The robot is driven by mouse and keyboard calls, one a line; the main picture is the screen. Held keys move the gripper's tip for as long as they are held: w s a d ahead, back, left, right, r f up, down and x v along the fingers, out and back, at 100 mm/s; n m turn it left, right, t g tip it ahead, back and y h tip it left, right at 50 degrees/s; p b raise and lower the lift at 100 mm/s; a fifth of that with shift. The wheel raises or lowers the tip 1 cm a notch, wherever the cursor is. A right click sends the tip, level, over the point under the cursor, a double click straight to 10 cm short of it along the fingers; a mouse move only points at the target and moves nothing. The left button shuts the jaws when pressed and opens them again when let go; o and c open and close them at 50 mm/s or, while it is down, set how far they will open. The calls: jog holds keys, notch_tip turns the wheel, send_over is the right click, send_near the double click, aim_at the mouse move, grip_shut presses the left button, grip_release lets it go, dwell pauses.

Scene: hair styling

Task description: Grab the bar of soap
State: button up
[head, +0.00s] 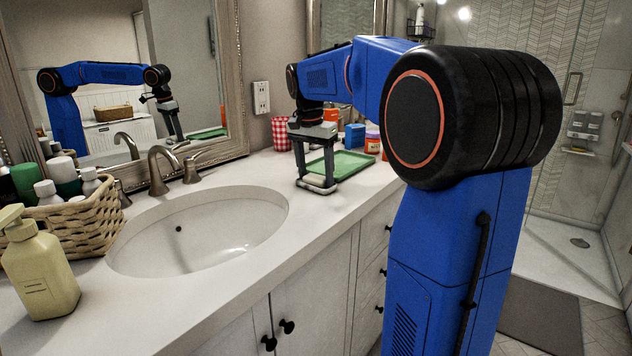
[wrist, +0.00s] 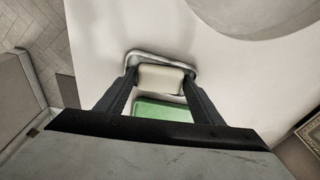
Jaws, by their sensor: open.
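The bar of soap (wrist: 161,78) is pale cream and lies in a small dish with a grey metal rim (wrist: 160,55) on the counter. In the head view the soap (head: 315,181) shows low between my fingers, near the counter's front edge. My gripper (head: 316,184) points down over the dish. In the wrist view my gripper (wrist: 160,88) is open, with one finger at each end of the soap. I cannot tell whether the fingers touch it.
A green tray (head: 347,164) lies just right of the gripper. A red checkered cup (head: 280,133), a blue box (head: 354,136) and small jars stand behind. The sink (head: 200,235), a wicker basket (head: 85,225) and a soap bottle (head: 40,270) are to the left.

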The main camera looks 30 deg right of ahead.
jog(key=c, duration=0.7)
